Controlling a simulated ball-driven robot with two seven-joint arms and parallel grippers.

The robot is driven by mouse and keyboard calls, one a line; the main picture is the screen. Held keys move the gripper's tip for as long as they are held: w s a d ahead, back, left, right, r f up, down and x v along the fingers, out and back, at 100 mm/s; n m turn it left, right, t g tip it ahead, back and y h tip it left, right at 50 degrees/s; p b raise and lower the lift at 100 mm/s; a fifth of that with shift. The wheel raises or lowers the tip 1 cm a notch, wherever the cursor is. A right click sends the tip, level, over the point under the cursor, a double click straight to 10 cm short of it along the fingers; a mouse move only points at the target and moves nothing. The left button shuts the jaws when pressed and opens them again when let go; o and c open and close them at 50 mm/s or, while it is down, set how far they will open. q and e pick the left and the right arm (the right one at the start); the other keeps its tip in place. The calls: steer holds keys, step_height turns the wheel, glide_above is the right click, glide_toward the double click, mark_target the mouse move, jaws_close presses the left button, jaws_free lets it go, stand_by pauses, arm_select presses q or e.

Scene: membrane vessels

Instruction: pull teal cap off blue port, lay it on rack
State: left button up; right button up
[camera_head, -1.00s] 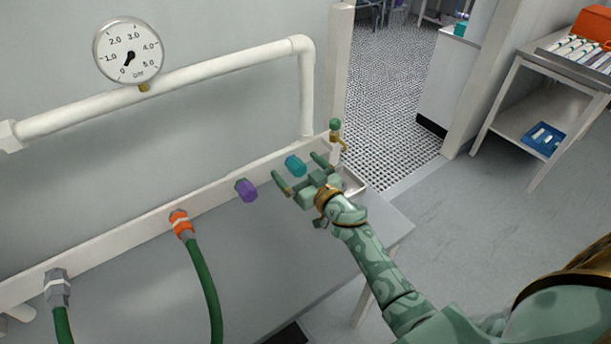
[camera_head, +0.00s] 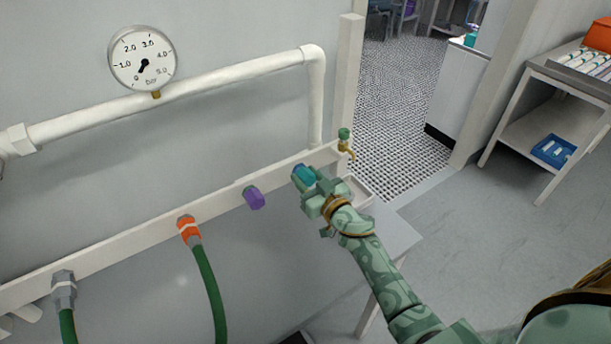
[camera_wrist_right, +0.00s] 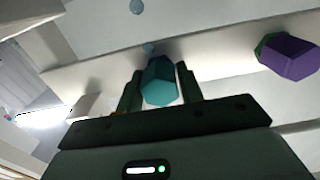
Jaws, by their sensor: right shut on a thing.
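The teal cap (camera_head: 303,174) is on the white wall rail (camera_head: 222,206), to the right of a purple cap. My right gripper (camera_head: 308,183) is shut on it, and its fingers partly cover it in the head view. In the right wrist view the teal cap (camera_wrist_right: 160,83) sits between the two fingers, one on each side. My left gripper is not in view. I cannot tell for sure which thing is the rack.
The purple cap (camera_head: 254,197) and an orange hose coupling (camera_head: 188,230) are to the left on the rail. A small brass tap (camera_head: 346,148) is at the rail's right end, above a pale tray (camera_head: 361,194). A shelved stand (camera_head: 527,141) is at the far right.

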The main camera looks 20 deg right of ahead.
mark_target(310, 182)
steer(key=shift+s+d+r+p, duration=0.1)
steer(key=shift+s+p, duration=0.15)
steer(key=shift+s, duration=0.55)
steer(key=shift+s+d+p, duration=0.15)
steer(key=shift+s+p, duration=0.15)
steer(key=shift+s, duration=0.55)
steer(key=shift+s+d+r+p, duration=0.1)
steer(key=shift+s+p, duration=0.15)
steer(key=shift+s, duration=0.55)
steer(key=shift+s+f, duration=0.1)
